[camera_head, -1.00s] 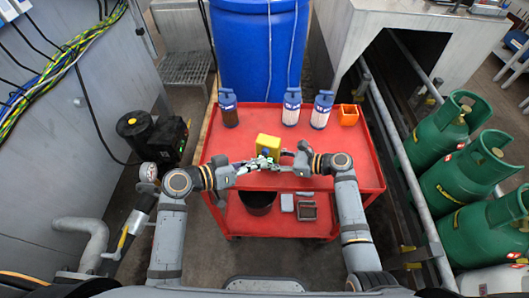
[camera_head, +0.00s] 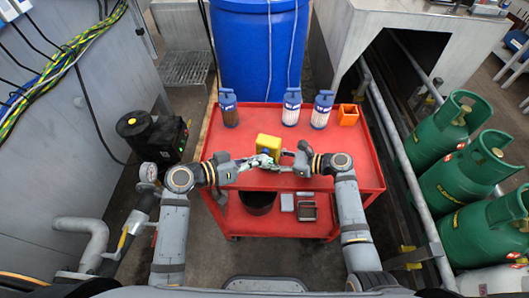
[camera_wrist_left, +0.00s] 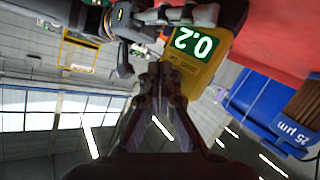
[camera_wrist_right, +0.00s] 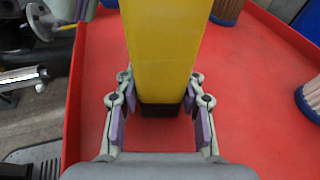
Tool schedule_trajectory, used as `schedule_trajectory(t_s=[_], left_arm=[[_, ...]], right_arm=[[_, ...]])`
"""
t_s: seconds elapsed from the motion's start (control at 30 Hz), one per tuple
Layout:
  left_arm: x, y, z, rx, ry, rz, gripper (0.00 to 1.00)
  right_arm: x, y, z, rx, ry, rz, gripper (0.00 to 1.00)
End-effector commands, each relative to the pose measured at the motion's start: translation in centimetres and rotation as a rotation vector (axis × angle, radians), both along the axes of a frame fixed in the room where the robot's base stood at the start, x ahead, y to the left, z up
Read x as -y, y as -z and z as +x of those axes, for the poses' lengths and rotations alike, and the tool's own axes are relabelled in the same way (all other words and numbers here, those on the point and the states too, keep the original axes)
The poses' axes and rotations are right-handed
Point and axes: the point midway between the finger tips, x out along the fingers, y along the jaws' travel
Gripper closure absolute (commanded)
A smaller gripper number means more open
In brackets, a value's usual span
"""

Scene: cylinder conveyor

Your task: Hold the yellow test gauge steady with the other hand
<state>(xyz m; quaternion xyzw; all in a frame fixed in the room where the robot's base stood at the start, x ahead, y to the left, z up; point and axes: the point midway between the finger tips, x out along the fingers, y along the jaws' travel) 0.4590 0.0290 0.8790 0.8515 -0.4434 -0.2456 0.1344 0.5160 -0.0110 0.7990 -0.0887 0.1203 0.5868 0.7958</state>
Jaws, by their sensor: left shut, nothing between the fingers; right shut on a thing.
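The yellow test gauge (camera_head: 268,142) is above the red cart top, between my two grippers. Its lit display reading 0.2 faces the left wrist view (camera_wrist_left: 203,62). My right gripper (camera_head: 284,162) is shut on the gauge; in the right wrist view its fingers (camera_wrist_right: 160,105) lie on both sides of the yellow body. My left gripper (camera_head: 262,161) is shut and empty, close to the near side of the gauge. In the left wrist view its closed fingertips (camera_wrist_left: 158,72) point at the gauge's lower edge; whether they touch it I cannot tell.
The red cart (camera_head: 345,175) carries a blue-capped brown filter (camera_head: 229,110), two blue-capped white filters (camera_head: 291,108) (camera_head: 321,111) and an orange box (camera_head: 348,115) along the far edge. A dark bucket (camera_head: 257,203) and small trays (camera_head: 306,210) are on the lower shelf. Green cylinders (camera_head: 455,175) stand right.

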Motion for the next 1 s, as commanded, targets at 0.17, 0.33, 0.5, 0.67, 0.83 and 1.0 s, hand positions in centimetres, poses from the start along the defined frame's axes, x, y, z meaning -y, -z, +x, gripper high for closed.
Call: schedule_trajectory(t_s=[0.17,0.33,0.5,0.67,0.83,1.0], left_arm=[[0.1,0.0,0.2,0.001,0.000,-0.001,1.00],[0.1,0.0,0.4,0.001,0.000,-0.001,1.00],[0.2,0.0,0.5,-0.001,0.000,0.000,1.00],[0.2,0.0,0.5,0.001,0.000,-0.001,1.00],[0.1,0.0,0.3,0.001,-0.001,0.000,1.00],[-0.2,0.0,-0.6,0.000,-0.001,0.001,1.00]], right_arm=[[0.0,0.0,0.0,0.000,0.001,0.000,0.99],[0.0,0.0,0.0,0.001,0.000,0.000,0.99],[0.0,0.0,0.0,0.001,0.000,0.000,0.99],[0.0,0.0,0.0,0.001,0.000,0.000,0.99],[0.0,0.0,0.0,0.001,0.000,0.000,0.99],[0.0,0.0,0.0,0.000,0.000,0.000,0.99]])
